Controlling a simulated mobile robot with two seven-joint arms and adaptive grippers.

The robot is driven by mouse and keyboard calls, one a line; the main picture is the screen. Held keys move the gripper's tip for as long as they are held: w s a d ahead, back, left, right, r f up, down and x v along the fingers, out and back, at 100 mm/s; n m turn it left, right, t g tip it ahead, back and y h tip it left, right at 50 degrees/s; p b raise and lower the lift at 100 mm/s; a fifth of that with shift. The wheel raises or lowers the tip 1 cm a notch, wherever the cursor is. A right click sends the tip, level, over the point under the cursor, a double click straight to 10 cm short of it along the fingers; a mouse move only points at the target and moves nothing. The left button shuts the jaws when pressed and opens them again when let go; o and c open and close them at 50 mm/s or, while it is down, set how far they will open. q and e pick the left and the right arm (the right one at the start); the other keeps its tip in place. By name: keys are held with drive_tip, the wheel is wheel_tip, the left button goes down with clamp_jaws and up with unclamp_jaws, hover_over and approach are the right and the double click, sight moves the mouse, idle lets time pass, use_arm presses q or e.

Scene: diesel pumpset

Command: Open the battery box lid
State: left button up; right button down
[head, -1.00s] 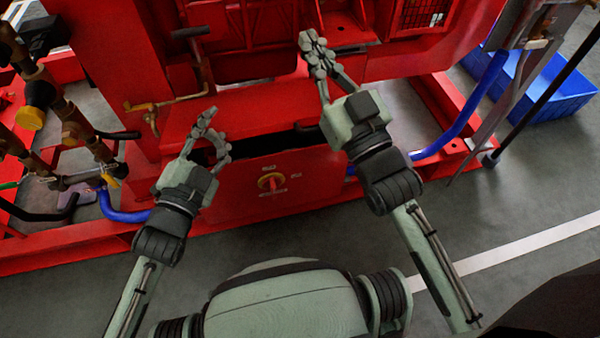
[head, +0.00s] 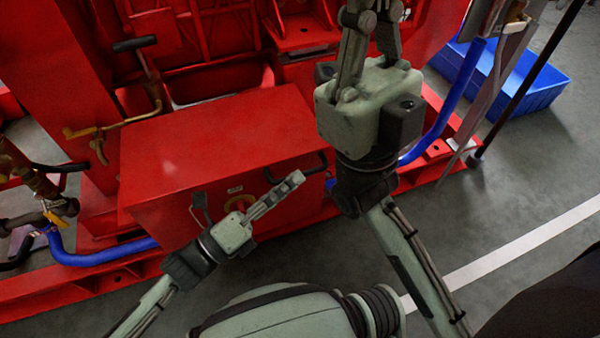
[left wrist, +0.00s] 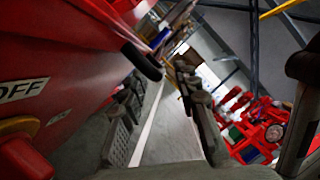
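The red battery box (head: 165,220) stands in front of me, its lid (head: 220,140) lying across the top with no gap visible at its front edge. A black handle (head: 308,168) sits at the right of the front edge, and it also shows in the left wrist view (left wrist: 141,62). My left gripper (head: 294,181) is in front of the box, near the right handle. It is seen edge-on; the left wrist view shows its fingers apart and empty. My right gripper (head: 368,18) is high at right, its fingertips cut off or unclear.
A red knob on a yellow plate (left wrist: 22,150) beside an OFF label is on the box front. A blue crate (head: 525,85) is on the floor at the right. Blue hoses (head: 100,257) and brass pipework (head: 35,180) are at the left.

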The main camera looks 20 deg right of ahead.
use_arm(q)
drive_tip(key=shift+x, duration=1.55)
drive_tip(key=shift+c, duration=0.6)
clamp_jaws()
